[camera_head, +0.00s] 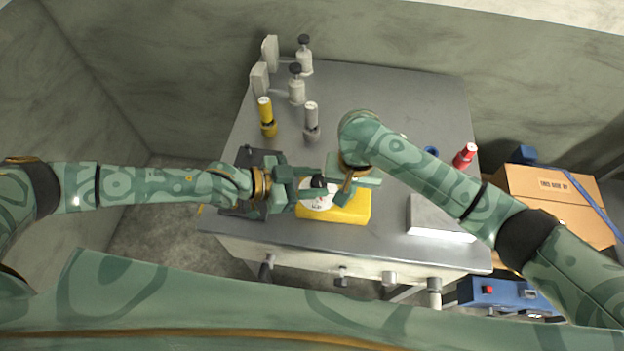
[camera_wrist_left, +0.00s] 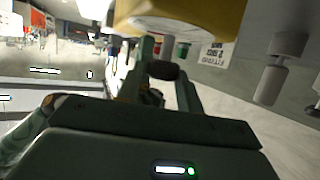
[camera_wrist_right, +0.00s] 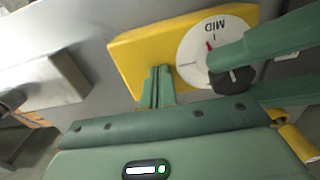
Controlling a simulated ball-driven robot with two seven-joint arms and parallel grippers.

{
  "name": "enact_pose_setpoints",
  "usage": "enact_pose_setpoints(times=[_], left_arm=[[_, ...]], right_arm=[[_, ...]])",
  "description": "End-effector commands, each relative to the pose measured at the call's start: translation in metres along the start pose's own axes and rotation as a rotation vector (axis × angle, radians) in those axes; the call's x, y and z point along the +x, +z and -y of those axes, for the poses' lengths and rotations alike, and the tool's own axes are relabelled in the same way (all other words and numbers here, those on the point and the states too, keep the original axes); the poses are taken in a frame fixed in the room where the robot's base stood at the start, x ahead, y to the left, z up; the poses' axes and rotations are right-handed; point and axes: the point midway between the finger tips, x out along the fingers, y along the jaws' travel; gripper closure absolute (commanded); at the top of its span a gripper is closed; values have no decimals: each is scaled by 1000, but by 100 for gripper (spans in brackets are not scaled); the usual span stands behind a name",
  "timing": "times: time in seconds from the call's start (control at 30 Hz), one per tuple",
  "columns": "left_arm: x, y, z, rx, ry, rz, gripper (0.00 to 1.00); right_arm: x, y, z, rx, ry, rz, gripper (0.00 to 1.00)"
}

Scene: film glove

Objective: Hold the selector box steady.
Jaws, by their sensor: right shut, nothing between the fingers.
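The selector box (camera_head: 345,208) is a yellow block near the table's front edge. Its white dial (camera_wrist_right: 196,62) has a red pointer, the word MID and a black knob (camera_wrist_right: 232,76). My left gripper (camera_head: 312,184) comes in from the left. In the left wrist view the knob (camera_wrist_left: 163,70) fills the gap between its fingers (camera_wrist_left: 168,72), and the box (camera_wrist_left: 200,17) is at the top. My right gripper (camera_wrist_right: 158,80) is shut and empty, its fingertips over the box's side beside the dial. I cannot tell whether they touch it.
On the grey table (camera_head: 400,110) stand a yellow cylinder (camera_head: 266,117), a grey one (camera_head: 311,120), dark-topped bottles (camera_head: 297,85) and a red one (camera_head: 465,156). A pale block (camera_head: 438,215) lies to the right. A cardboard box (camera_head: 545,185) stands beyond the table's right edge.

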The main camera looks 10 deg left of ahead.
Motion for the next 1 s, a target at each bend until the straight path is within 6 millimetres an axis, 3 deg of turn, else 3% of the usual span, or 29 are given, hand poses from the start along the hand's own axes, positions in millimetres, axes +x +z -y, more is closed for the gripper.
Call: enact_pose_setpoints(times=[0.03,0.1,0.37,0.8,1.0], left_arm=[[0,1,0,0,0,0,78],[0,1,0,0,1,0,89],[3,-2,-1,18,36,-8,89],[3,-1,3,145,347,-4,89],[2,0,2,152,382,-2,89]], right_arm=[[7,4,-4,2,11,11,100],[7,4,-4,2,11,11,100],[7,4,-3,2,10,10,100],[7,4,-2,3,8,10,100],[7,4,-2,4,8,10,100]])
